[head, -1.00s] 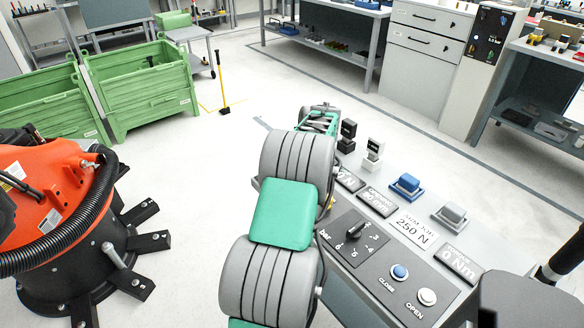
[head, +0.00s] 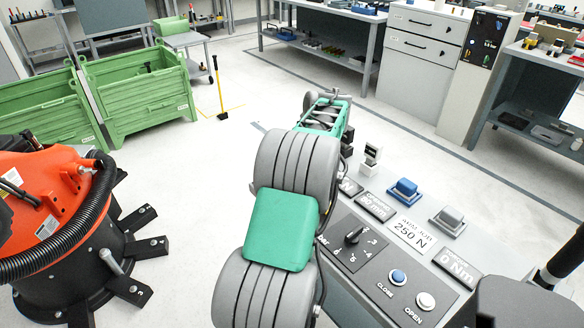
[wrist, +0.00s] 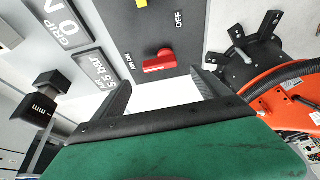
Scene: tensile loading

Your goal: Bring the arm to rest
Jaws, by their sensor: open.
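My arm (head: 280,230), with grey ribbed joints and green covers, reaches forward beside the console in the head view. Its far end, a green frame (head: 325,117), is in the air past the console's far end, and the fingertips there are too small to make out. In the wrist view my gripper (wrist: 163,82) shows two dark fingers set wide apart, with nothing between them. Behind the fingers are pale floor and a dark panel with a red switch (wrist: 160,62) marked ON and OFF. The fingers look apart from the switch, though the distance is hard to judge.
The console (head: 375,245) runs along my arm's right side, with a knob, buttons and small blocks on top. An orange and black machine (head: 60,215) stands on the left. Green crates (head: 145,85) and benches stand farther back.

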